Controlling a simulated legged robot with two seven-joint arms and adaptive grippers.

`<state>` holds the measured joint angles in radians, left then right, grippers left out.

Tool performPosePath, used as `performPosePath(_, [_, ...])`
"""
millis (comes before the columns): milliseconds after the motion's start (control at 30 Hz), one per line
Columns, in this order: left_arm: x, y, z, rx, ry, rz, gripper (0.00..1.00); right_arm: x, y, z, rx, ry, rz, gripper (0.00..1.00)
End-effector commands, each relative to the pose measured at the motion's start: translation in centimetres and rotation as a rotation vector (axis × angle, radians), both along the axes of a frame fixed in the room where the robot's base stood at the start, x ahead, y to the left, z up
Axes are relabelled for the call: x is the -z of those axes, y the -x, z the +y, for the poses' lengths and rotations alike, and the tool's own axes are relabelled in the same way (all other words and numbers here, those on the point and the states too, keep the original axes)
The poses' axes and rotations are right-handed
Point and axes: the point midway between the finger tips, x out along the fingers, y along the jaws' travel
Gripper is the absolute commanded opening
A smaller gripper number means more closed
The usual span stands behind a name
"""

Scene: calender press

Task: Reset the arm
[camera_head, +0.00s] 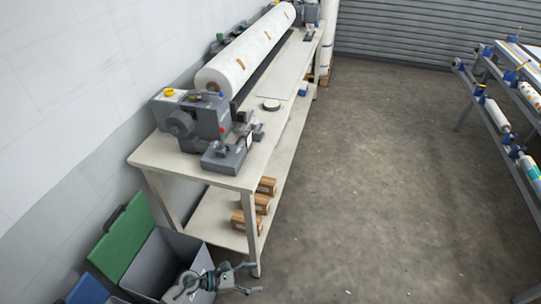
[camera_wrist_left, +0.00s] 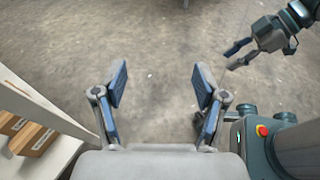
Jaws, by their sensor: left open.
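My left gripper (camera_head: 254,278) is low at the bottom of the head view, in front of the grey bin and beside the table's near leg. In the left wrist view my left gripper (camera_wrist_left: 160,82) has its two blue-padded fingers wide apart, with only bare floor between them. My right gripper (camera_wrist_left: 234,56) shows at the top right of the left wrist view. Its fingers are apart and nothing shows between them. The right gripper is outside the head view.
A calender press (camera_head: 205,122) with a long white roll (camera_head: 245,55) stands on a table (camera_head: 150,153). Cardboard boxes (camera_head: 250,203) sit on its lower shelf. A grey bin (camera_head: 165,262) with a green lid (camera_head: 122,238) stands at lower left. A roll rack (camera_head: 487,85) is at right. The floor between is clear.

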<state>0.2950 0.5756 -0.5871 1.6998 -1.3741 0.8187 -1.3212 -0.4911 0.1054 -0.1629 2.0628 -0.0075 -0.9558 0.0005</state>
Motion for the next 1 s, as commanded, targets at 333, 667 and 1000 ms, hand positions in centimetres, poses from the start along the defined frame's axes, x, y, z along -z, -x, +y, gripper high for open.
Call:
performPosePath(333, [11.4,-1.5,13.2,-1.446,1.277,1.370,0.72,7.5,5.5,-1.6,0.002,0.046,0.214,0.40])
performPosePath(667, [25.9,19.0,16.9,1.777,-1.402,-1.389,0.72,10.9,9.7,-2.6,0.003,0.070,0.329,0.40])
performPosePath(1000, [28.3,27.5,15.8,1.602,-1.188,-1.103,0.72,11.9,11.2,-2.7,0.004,0.080,0.364,0.40])
